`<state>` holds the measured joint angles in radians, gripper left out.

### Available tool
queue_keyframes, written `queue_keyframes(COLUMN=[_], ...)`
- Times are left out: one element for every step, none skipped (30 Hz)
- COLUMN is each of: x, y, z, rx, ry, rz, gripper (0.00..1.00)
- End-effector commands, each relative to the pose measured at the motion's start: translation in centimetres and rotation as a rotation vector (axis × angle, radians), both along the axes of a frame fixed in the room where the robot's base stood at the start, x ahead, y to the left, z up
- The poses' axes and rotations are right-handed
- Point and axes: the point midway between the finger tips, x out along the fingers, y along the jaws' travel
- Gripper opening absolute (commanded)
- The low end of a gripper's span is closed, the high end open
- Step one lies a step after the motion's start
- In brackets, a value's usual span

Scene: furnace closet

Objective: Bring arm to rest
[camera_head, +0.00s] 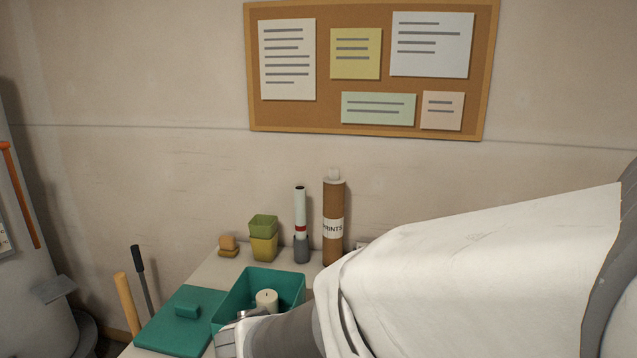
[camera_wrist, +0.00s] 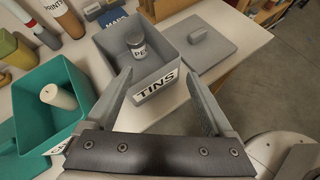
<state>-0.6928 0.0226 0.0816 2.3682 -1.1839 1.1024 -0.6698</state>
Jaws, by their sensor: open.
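My gripper (camera_wrist: 166,100) is open and empty in the wrist view, its two fingers spread above the near side of a grey bin labelled TINS (camera_wrist: 140,88). A dark jar with a white label (camera_wrist: 138,48) stands inside that bin, beyond the fingertips. In the head view my arm, in a white cover, reaches in from the right and hides much of the table; the fingers are not clearly seen there.
A teal bin (camera_head: 292,281) holds a cream candle (camera_head: 266,299). A teal lid (camera_head: 178,322) lies beside it. A PRINTS tube (camera_head: 333,207) and stacked pots (camera_head: 263,245) stand behind. A grey lid (camera_wrist: 204,48) lies right of the TINS bin. Open floor (camera_wrist: 272,85) shows beyond the table edge.

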Motion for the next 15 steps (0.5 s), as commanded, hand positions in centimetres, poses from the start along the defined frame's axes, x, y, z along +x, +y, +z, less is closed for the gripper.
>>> queue_keyframes(x=[-0.7, -1.3, -2.0, -2.7, -3.3, -4.2, -5.0, -5.7, -6.6, -7.3, -7.9, -8.7, -9.3, -9.8, -10.4], y=[-1.9, -2.9, -4.1, -4.9, -5.7, -6.7, -7.3, -7.9, -8.5, -8.9, -9.2, -9.5, -9.7, -9.7, -9.8], z=[-0.7, -0.9, -1.2, -1.4, -1.7, -2.0, -2.3, -2.6, -3.0, -3.2, -3.5, -3.8, -4.0, -4.1, -4.3], rx=[0.083, 0.135, 0.207, 0.264, 0.323, 0.402, 0.465, 0.529, 0.617, 0.682, 0.748, 0.836, 0.902, 0.966, 1.051], ry=[-0.019, -0.031, -0.048, -0.062, -0.079, -0.103, -0.122, -0.144, -0.175, -0.199, -0.223, -0.256, -0.282, -0.307, -0.341], rz=[-0.104, -0.167, -0.255, -0.321, -0.389, -0.485, -0.558, -0.631, -0.729, -0.804, -0.875, -0.969, -1.039, -1.106, -1.191], gripper=[0.87, 0.87, 0.87, 0.87, 0.87, 0.87, 0.87, 0.87, 0.87, 0.87, 0.87, 0.87, 0.87, 0.87, 0.87])
